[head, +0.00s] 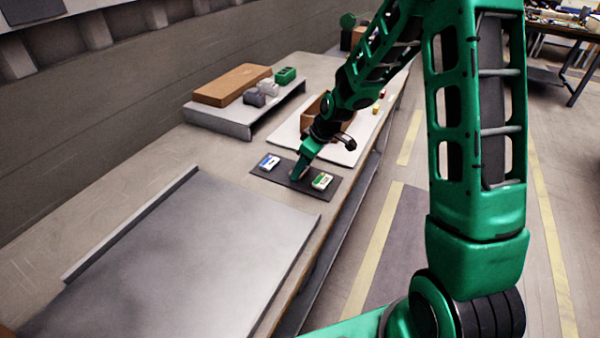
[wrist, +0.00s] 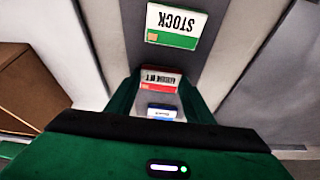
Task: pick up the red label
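The red label (wrist: 158,80) shows in the wrist view as a small plate with a white top, black print and a red front. It lies between the two fingers of my gripper (wrist: 160,88), one finger on each side; whether they touch it is not clear. In the head view my gripper (head: 298,175) is low over the dark mat (head: 270,177) and hides the red label. The green STOCK label (wrist: 176,24) lies on one side of it, and the blue label (wrist: 162,112) on the other, partly covered by my gripper.
In the head view the blue label (head: 270,162) and green label (head: 322,181) flank my gripper. Behind is a white board (head: 285,130) with a brown box (head: 313,118). A grey riser (head: 222,118) holds a brown block and small parts. A large grey panel (head: 180,265) lies in front.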

